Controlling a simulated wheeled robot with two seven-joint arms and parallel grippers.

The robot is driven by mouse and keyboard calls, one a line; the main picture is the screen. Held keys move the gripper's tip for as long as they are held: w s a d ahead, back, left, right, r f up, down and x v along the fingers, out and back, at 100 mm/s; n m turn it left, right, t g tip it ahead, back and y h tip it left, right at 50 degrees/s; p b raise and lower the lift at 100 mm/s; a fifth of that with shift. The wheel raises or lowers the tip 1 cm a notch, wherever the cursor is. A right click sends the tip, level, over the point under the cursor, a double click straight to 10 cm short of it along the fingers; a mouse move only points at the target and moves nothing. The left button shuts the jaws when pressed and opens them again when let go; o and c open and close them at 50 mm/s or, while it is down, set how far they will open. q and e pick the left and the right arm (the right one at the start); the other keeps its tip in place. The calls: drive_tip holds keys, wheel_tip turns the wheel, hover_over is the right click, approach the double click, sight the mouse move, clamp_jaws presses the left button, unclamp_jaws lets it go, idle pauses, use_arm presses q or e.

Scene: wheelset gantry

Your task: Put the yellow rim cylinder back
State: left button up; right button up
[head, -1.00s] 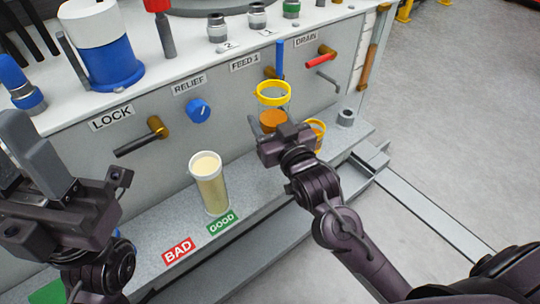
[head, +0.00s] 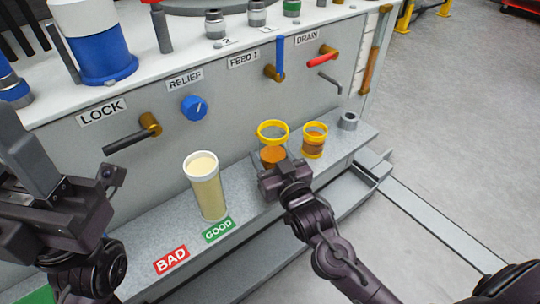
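A clear cylinder with a yellow rim (head: 273,132) and amber contents stands upright at the shelf, low against the panel. My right gripper (head: 274,168) is at its near side and appears shut on it; the gripper body hides the cylinder's lower part, so I cannot tell whether its base touches the shelf. A second, shorter-looking yellow-rimmed cylinder (head: 314,141) with brownish contents stands just to the right. My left gripper (head: 22,150) is at the left edge, away from the cylinders, pointing up; its finger gap is unclear.
A white-rimmed cylinder with cream contents (head: 206,188) stands on the shelf (head: 240,196), behind the green GOOD label (head: 219,230) and red BAD label (head: 171,260). A grey fitting (head: 348,121) stands at the shelf's right end. The lock handle (head: 133,136) and blue relief knob (head: 194,108) project from the panel.

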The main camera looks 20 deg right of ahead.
drive_tip(key=shift+f, duration=0.1)
drive_tip(key=o, duration=1.2)
